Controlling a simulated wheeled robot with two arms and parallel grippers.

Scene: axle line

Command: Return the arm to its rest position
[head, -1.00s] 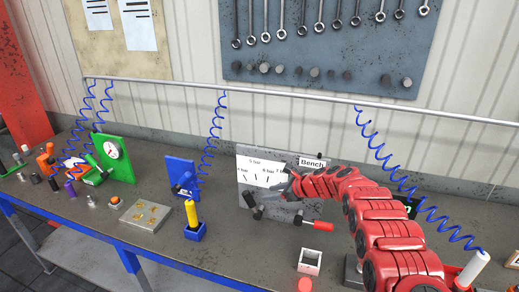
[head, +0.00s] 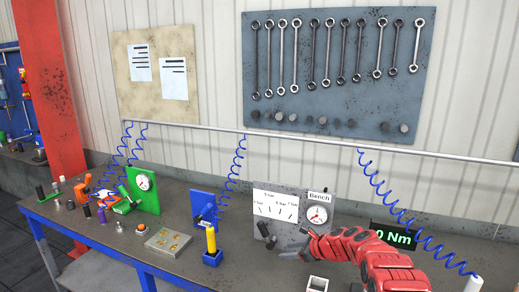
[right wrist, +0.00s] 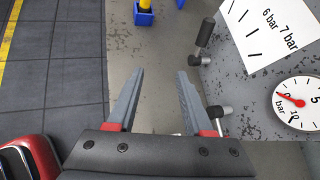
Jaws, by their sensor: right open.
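My right arm (head: 365,250), red and segmented, reaches in from the lower right in the head view. Its gripper (head: 293,250) is in front of the lower part of the grey Bench panel (head: 283,232). In the right wrist view the gripper (right wrist: 158,85) has its two grey fingers apart with nothing between them. The panel's round gauge (head: 317,214) shows in the head view, and also at the right of the wrist view (right wrist: 298,102). A dark-handled lever (right wrist: 205,34) stands past the right finger, apart from it. My left gripper is not in view.
A small white open box (head: 317,284) is near the front. A blue coiled hose (head: 385,195) hangs behind my arm. Floor (right wrist: 55,75) shows past the bench edge.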

